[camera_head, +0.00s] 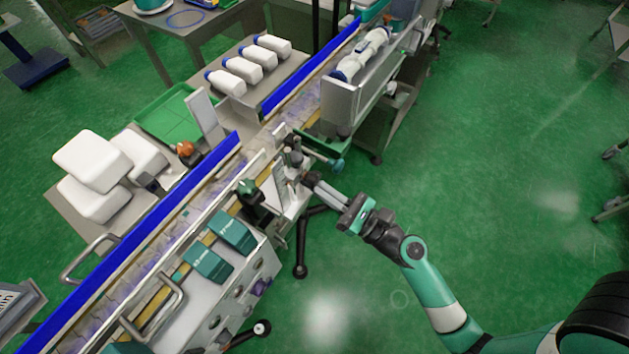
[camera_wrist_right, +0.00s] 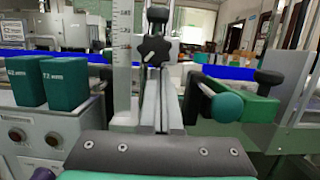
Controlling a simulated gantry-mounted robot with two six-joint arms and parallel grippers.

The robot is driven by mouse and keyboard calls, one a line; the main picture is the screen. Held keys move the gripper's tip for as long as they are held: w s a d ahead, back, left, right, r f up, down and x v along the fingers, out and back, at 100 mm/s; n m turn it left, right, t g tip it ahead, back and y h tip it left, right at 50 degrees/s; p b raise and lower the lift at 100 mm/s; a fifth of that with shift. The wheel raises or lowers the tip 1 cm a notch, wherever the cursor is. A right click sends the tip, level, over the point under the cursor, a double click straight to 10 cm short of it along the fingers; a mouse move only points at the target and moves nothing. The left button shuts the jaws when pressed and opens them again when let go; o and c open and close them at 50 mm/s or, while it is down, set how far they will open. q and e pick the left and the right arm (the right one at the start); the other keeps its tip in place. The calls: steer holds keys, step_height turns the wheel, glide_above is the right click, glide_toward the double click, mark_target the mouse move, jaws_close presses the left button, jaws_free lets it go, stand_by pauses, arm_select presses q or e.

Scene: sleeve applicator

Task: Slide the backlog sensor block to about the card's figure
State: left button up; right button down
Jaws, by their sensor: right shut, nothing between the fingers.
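My right gripper (camera_head: 318,188) is shut and empty, close to the side of the conveyor machine. In the wrist view its closed fingers (camera_wrist_right: 162,95) point at a black star knob (camera_wrist_right: 156,48), beside an upright white scale (camera_wrist_right: 122,60) with dark marks. The scale also shows in the head view (camera_head: 281,186). Whether the fingers touch the knob cannot be told. A dark block with a green top (camera_head: 250,194) sits at the conveyor's near rail. I cannot tell for certain which part is the backlog sensor block. No figure on a card is readable. My left gripper is not in view.
A teal knob (camera_wrist_right: 226,105) on a rod sticks out right of the fingers. Two teal blocks (camera_head: 221,246) stand on the machine's front cabinet. White bottles (camera_head: 250,67) and white jugs (camera_head: 92,166) lie beyond the blue rail (camera_head: 150,225).

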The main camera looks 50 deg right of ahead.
steer(key=shift+r+p, duration=1.2)
steer(key=shift+p, duration=0.05)
steer(key=shift+f, duration=0.25)
